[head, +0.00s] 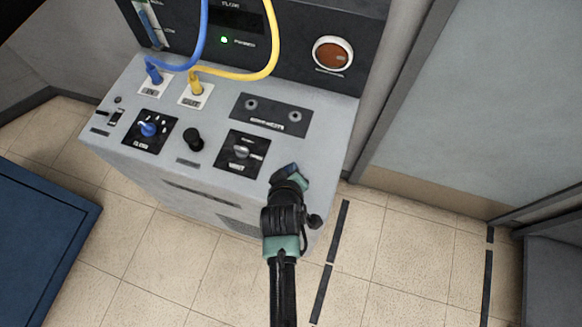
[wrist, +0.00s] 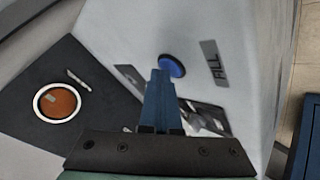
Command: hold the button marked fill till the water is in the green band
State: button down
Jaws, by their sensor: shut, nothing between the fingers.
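The blue round button (wrist: 172,66) sits on the light grey panel in the wrist view, beside a label marked FILL (wrist: 214,63). My gripper (wrist: 160,74) is shut and empty; its blue fingertips overlap the button's lower left edge in that view. I cannot tell whether they touch it. In the head view my gripper (head: 290,174) is over the right front corner of the grey console (head: 215,112), and the button is hidden there. A narrow gauge (head: 150,22) stands at the upper left, cut by the frame; its water level and green band are too small to read.
A blue hose (head: 203,38) and a yellow hose (head: 262,72) plug into the console's back left. A blue knob (head: 148,129), a black knob (head: 193,139) and a switch (head: 241,151) stand left of my gripper. An orange lamp (head: 333,54) is on the upright panel.

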jog(key=shift+r+p, duration=0.7)
jog(key=shift+r, duration=0.05)
jog(key=shift+r, duration=0.1)
notch_tip(320, 180, up, 5)
jog(key=p, duration=0.5)
